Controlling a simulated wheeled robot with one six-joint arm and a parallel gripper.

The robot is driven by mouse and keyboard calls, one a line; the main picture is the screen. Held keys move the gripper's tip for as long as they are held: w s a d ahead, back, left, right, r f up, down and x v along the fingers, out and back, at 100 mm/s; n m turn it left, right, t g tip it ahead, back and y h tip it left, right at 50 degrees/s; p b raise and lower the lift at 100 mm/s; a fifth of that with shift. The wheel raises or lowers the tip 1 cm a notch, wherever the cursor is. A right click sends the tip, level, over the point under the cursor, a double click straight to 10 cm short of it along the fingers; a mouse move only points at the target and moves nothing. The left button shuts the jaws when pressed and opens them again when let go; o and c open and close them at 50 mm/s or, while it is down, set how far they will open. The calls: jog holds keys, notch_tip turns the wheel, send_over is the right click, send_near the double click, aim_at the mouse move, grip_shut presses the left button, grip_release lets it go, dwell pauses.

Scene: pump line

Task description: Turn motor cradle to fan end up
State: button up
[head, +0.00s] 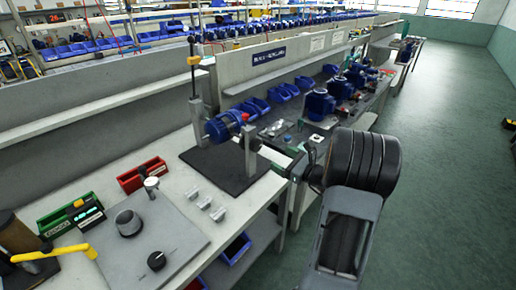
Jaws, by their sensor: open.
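The motor cradle stands on a black base plate (222,165) on the near bench. Its blue motor (225,125) lies about level between a tall grey post (196,110) on the left and a shorter grey post (250,155) on the right. A yellow-topped upright rod (193,60) rises at the left post. I cannot tell which end of the motor is the fan end. My gripper (292,164) is open, just right of the cradle at the bench edge, apart from the motor. My arm partly hides it.
A red bin (144,175) and a green bin (70,215) stand left of the cradle. A grey fixture plate (180,240) with a black knob lies in front, beside small metal parts (204,203). More blue motors (319,104) stand behind.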

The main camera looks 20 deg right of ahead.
aim_at(259, 147)
jog(key=p+x, duration=0.1)
jog(key=x, duration=1)
jog(key=shift+a, duration=0.1)
